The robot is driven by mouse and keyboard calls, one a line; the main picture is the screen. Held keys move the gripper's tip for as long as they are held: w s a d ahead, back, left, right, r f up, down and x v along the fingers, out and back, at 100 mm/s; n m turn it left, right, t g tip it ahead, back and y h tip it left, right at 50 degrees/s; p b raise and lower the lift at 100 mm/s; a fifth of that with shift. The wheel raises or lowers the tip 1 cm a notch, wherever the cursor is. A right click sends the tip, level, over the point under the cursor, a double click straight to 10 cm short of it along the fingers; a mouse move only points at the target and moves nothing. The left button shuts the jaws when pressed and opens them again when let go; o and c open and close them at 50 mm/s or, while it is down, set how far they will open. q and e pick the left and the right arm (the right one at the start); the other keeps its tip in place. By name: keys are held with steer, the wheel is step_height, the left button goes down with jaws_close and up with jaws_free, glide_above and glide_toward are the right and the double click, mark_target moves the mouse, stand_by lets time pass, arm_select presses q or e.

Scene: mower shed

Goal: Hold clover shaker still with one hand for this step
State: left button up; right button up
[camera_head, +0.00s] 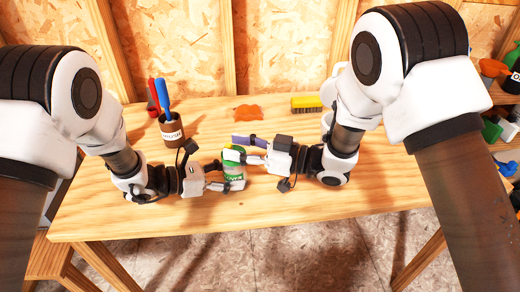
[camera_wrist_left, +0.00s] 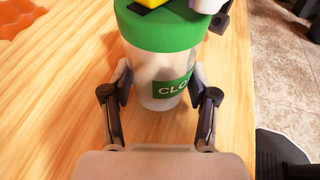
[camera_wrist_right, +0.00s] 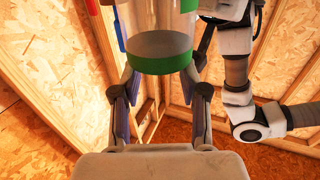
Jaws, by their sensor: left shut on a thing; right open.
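The clover shaker (camera_head: 234,168) stands on the workbench, a clear jar with a green lid and a green label. In the left wrist view the jar (camera_wrist_left: 155,85) looks upright, with yellow and white parts above the lid. My left gripper (camera_head: 230,177) is shut on its body, one finger on each side. My right gripper (camera_head: 245,150) is open by the shaker's upper part, coming from the right. In the right wrist view a clear cylinder with a green rim (camera_wrist_right: 162,63) shows beyond its fingers; contact is unclear.
A brown pot (camera_head: 172,131) with blue and red handled tools stands at the back left of the bench (camera_head: 95,215). An orange piece (camera_head: 248,114) and a yellow brush (camera_head: 305,104) lie at the back. Shelves with bottles stand at the right. The bench's front edge is close.

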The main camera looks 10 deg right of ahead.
arm_select(q)
steer(key=shift+f, duration=0.1)
arm_select(e)
steer(key=v, duration=0.9)
steer(key=shift+s+d, duration=0.15)
steer(key=shift+d, duration=0.15)
arm_select(q)
steer(key=o, duration=1.3)
